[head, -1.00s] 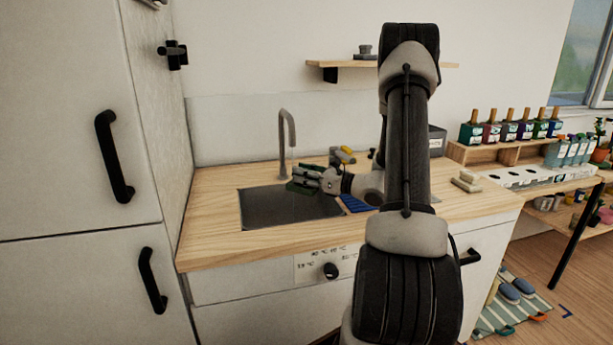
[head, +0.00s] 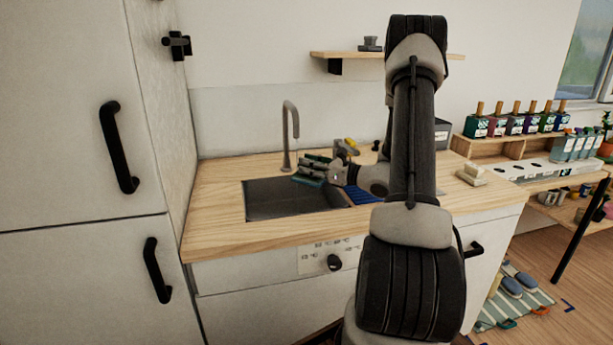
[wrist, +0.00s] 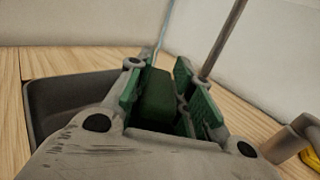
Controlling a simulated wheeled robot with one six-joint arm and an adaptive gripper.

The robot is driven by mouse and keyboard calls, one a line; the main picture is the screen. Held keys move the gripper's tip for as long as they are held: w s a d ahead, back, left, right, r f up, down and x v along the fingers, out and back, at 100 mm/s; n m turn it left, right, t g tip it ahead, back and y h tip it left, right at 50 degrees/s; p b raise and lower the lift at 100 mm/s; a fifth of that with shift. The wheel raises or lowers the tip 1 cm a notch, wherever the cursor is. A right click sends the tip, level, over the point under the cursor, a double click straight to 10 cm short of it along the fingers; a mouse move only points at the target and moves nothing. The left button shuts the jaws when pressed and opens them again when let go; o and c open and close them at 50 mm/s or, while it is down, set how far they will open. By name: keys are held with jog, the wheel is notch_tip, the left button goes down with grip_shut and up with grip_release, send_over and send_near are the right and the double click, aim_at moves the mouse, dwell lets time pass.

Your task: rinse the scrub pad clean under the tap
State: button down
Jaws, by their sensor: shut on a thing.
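The scrub pad (wrist: 157,98) is a dark green block between the green inner faces of my gripper (wrist: 160,95). My gripper is shut on it. In the head view, my gripper (head: 309,172) is over the back right part of the dark sink (head: 275,205), just right of the tap (head: 290,125). The pad is mostly hidden by the fingers there. In the wrist view, the tap's post (wrist: 222,42) rises beyond the fingers. A thin pale bluish line, which looks like water, comes down to the left finger and pad.
A blue ribbed rack (head: 362,196) is right of the sink, and a grey and yellow item (head: 346,148) stands behind my gripper. Pale blocks (head: 471,174) lie at the counter's right. The wooden counter (head: 225,225) is clear on the left.

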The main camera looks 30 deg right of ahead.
jog(key=shift+a, duration=0.1)
dwell(0.3)
jog(key=shift+w+a, duration=0.1)
jog(key=shift+a, duration=0.3)
jog(key=s, duration=0.8)
jog(key=shift+a, duration=0.45)
dwell(0.9)
jog(key=s+r, duration=0.4)
jog(key=s, duration=0.1)
jog(key=shift+a, duration=0.3)
dwell(0.8)
